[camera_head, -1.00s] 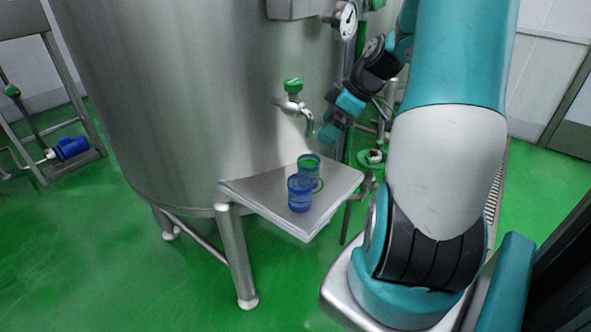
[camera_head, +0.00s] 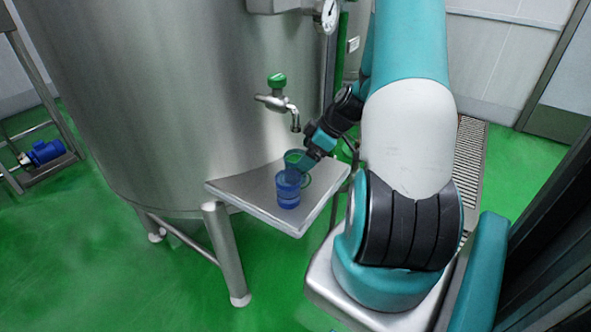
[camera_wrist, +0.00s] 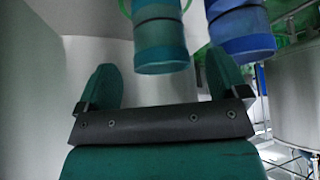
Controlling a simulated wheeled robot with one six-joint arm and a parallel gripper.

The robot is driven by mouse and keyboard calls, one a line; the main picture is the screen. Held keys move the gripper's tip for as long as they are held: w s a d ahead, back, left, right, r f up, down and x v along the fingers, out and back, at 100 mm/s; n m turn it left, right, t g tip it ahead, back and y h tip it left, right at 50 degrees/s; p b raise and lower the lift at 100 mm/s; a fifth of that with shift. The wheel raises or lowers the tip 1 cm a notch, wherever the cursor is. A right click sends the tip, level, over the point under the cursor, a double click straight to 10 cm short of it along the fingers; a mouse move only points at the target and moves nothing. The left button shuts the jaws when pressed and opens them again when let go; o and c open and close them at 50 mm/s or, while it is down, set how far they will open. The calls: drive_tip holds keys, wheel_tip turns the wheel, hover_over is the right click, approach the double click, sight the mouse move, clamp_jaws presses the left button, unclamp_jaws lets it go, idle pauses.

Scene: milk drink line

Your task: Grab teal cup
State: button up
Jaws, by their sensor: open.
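The teal cup (camera_head: 294,157) stands on the metal shelf (camera_head: 240,192), behind the blue cup (camera_head: 288,192) in the head view. My gripper (camera_head: 305,154) is right at the teal cup and partly overlaps it there. In the wrist view, my gripper (camera_wrist: 161,62) is open, with one finger on each side. The teal cup (camera_wrist: 160,38) shows at the top, lined up with the gap between the fingertips. I cannot tell how deep it sits between them. The blue cup (camera_wrist: 240,30) is just right of it, close behind the right finger.
A steel tank (camera_head: 150,100) rises behind the shelf. A tap with a green handle (camera_head: 277,81) sticks out above the cups, close to my gripper. The blue cup stands very near the teal cup. Green floor (camera_head: 120,270) lies open in front.

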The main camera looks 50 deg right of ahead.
sight(291, 157)
drive_tip(key=x, duration=0.2)
drive_tip(key=p+x, duration=0.1)
drive_tip(key=x, duration=0.2)
drive_tip(key=shift+w+a+r, duration=0.1)
drive_tip(key=shift+w+a, duration=0.05)
drive_tip(key=shift+w, duration=0.2)
drive_tip(key=shift+c, duration=0.4)
drive_tip(key=c, duration=1.1)
drive_tip(key=shift+b, duration=0.4)
drive_tip(key=shift+c, duration=0.2)
